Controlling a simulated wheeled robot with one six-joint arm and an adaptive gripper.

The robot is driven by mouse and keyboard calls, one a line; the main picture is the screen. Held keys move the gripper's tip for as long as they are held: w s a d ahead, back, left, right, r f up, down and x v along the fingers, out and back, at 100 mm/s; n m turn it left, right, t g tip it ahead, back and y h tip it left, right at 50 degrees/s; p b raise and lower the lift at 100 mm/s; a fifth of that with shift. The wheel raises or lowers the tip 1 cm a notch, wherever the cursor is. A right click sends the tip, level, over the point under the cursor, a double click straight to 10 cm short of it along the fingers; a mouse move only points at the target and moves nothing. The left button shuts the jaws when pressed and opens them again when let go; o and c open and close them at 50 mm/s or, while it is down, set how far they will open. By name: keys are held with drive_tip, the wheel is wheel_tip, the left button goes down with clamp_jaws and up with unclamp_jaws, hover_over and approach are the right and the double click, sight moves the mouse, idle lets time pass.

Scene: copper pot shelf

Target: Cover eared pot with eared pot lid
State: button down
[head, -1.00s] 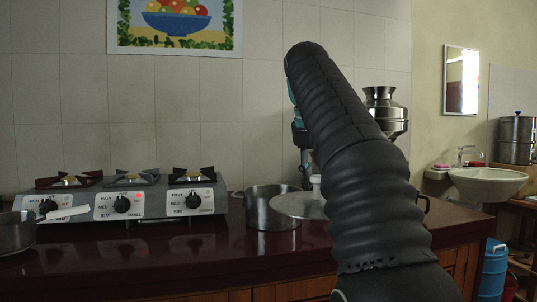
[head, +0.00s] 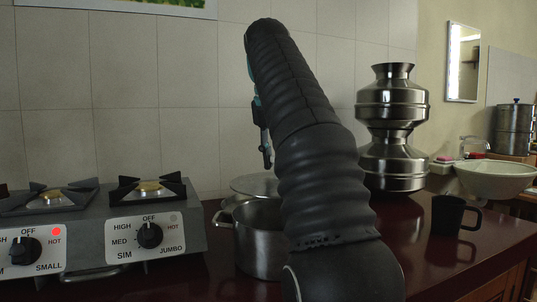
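The eared pot (head: 262,250) is a steel pot standing on the dark red counter, open at the top, with one ear showing at its left. My arm hides its right side. The eared pot lid (head: 254,184) is a pale flat disc seen just behind the pot's far rim. Its right part and its knob are hidden, and I cannot tell whether it rests on something or is held up. My gripper (head: 266,158) points down above the lid, mostly behind my arm. A dark finger shows, with a gap to the visible part of the lid. Its opening is hidden.
A gas stove (head: 105,235) stands left of the pot, close to its ear. Stacked steel vessels (head: 393,125) stand behind at the right. A black mug (head: 449,215) is near the counter's right end. The counter (head: 405,250) is clear in front of the vessels.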

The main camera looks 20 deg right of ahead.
idle(0.4)
drive_tip(key=shift+f+b, duration=1.5)
drive_tip(key=shift+f, duration=0.6)
drive_tip(key=shift+p, duration=0.95)
drive_tip(key=shift+f, duration=1)
idle(2.8)
drive_tip(key=c, duration=0.7)
unclamp_jaws()
drive_tip(key=shift+r, duration=0.1)
